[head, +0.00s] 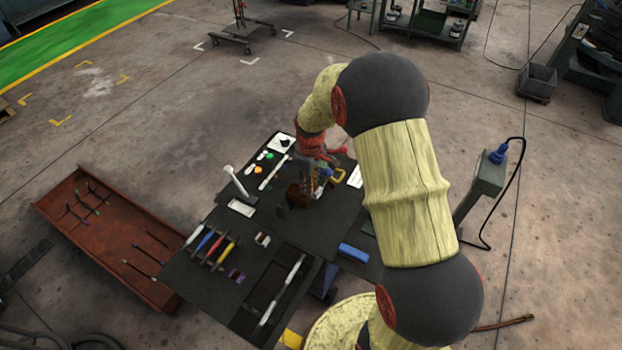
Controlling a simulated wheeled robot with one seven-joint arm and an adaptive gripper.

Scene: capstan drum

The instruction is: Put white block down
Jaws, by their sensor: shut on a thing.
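My gripper (321,183) is at the end of my arm over the dark table (215,226), near its middle and just right of a brown block (296,195). The gripper is small in this view and partly covered by its own red wrist. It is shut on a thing. The held white block cannot be made out clearly between the fingers. I cannot tell whether it touches the table.
A white upright tool (236,181) and a white rectangle (241,208) are left of the gripper. Coloured-handled tools (211,246) lie at the front left, a blue block (353,252) at the right edge. A rust-red tray (110,240) stands beside the table.

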